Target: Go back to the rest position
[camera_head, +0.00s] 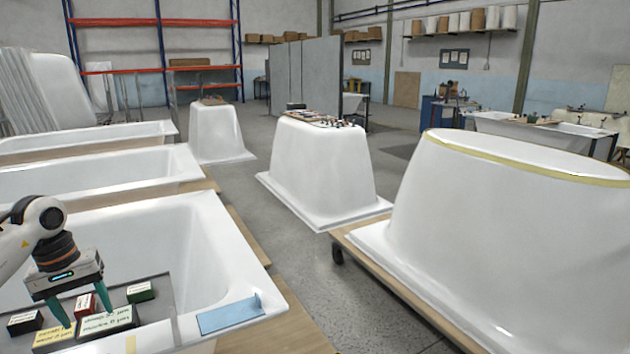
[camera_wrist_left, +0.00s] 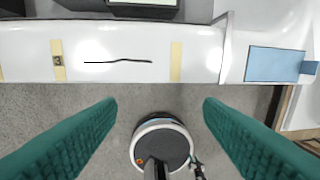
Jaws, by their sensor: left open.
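My left gripper (camera_head: 87,314) is at the lower left of the head view, above the near end of the closest white bathtub shell (camera_head: 225,240). Its two green fingers are spread, with nothing held. In the left wrist view the open fingers (camera_wrist_left: 160,104) point toward the tub's white rim (camera_wrist_left: 115,40), with grey floor between them. From the head view I cannot tell how far the fingertips are above the small boxes behind them. My right gripper is in neither view.
Small labelled boxes, including a green one (camera_head: 140,291) and a black one (camera_head: 25,322), sit by the gripper. A blue sheet (camera_head: 229,314) lies on the tub rim. An upturned shell (camera_head: 500,220) stands at right. Floor (camera_head: 310,265) between is clear.

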